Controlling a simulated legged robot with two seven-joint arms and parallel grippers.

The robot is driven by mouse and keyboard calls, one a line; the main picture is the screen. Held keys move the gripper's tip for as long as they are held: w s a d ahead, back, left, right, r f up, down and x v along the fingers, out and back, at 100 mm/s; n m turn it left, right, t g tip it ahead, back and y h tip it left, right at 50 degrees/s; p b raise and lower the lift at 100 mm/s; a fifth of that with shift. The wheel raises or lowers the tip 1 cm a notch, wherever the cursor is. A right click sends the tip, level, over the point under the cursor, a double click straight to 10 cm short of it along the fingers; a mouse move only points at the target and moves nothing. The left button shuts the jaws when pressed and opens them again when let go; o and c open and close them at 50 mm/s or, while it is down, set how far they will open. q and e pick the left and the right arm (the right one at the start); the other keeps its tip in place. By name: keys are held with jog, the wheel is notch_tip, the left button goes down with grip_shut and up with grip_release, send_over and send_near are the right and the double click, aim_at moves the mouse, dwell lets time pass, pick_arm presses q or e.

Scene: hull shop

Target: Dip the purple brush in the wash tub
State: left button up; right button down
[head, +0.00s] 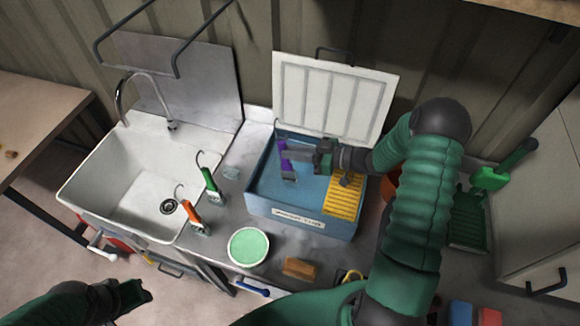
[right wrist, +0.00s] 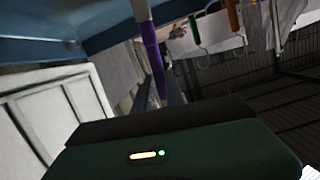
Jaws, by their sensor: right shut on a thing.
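The purple brush (head: 283,148) is upright over the left part of the blue wash tub (head: 300,224), with its lower end low inside the walls. I cannot tell whether its tip touches the blue liquid. My right gripper (head: 290,157) reaches in from the right and is shut on the brush. In the right wrist view the purple handle (right wrist: 153,58) stands between the fingers, with a pale section at the top of the picture. My left gripper (head: 146,289) is at the lower left, away from the tub, and looks open and empty.
The tub's white lid (head: 335,95) stands open behind it. A yellow grid (head: 344,198) covers its right side. A green-handled brush (head: 209,183) and an orange one (head: 192,214) are left of the tub. A green-filled bowl (head: 249,246) and tan block (head: 299,268) stand in front; a sink (head: 95,190) is left.

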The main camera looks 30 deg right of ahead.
notch_tip(320, 180, up, 2)
jog(key=shift+d+r+p, duration=0.1)
jog(key=shift+d+p, duration=0.05)
jog(key=shift+p, duration=0.5)
notch_tip(320, 180, up, 9)
jog(key=p, duration=0.7)
jog(key=shift+d, duration=0.2)
jog(key=shift+a, duration=0.1)
jog(key=shift+r+p, duration=0.1)
jog(key=shift+p, duration=0.2)
